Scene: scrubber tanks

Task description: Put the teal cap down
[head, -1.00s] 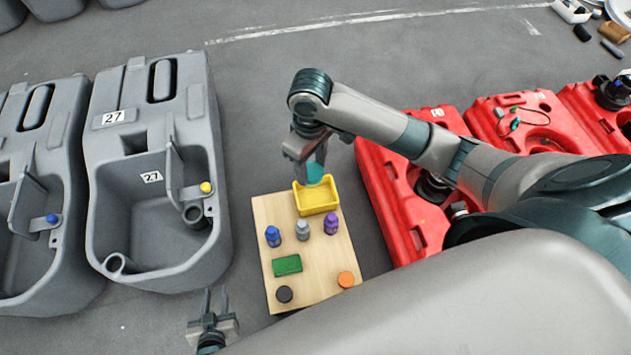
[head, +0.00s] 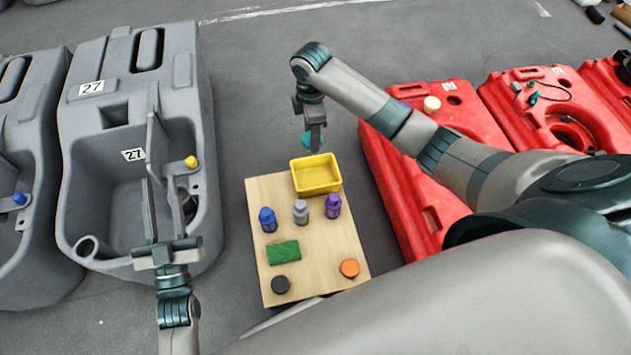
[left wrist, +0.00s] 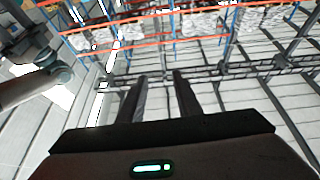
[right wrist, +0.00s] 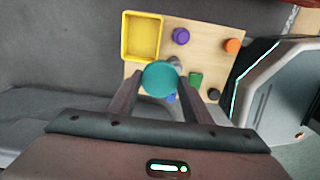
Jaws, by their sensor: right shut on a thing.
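The teal cap (head: 308,140) is held between the fingertips of my right gripper (head: 314,138), just beyond the back edge of the yellow tray (head: 316,190) in the head view. The right wrist view shows the round teal top (right wrist: 160,77) between the two fingers, above the board, with the tray (right wrist: 126,40) to its upper left. The tray looks empty. My left gripper (head: 165,205) is open and empty, fingers upward, in front of the grey tank marked 27. Its spread fingers also show in the left wrist view (left wrist: 160,85).
The wooden board (head: 322,245) carries blue (head: 268,220), grey (head: 301,212) and purple (head: 333,206) bottles, a green block (head: 284,253), a black disc (head: 281,284) and an orange disc (head: 349,267). Grey tanks (head: 195,110) stand left, red tanks (head: 410,190) right.

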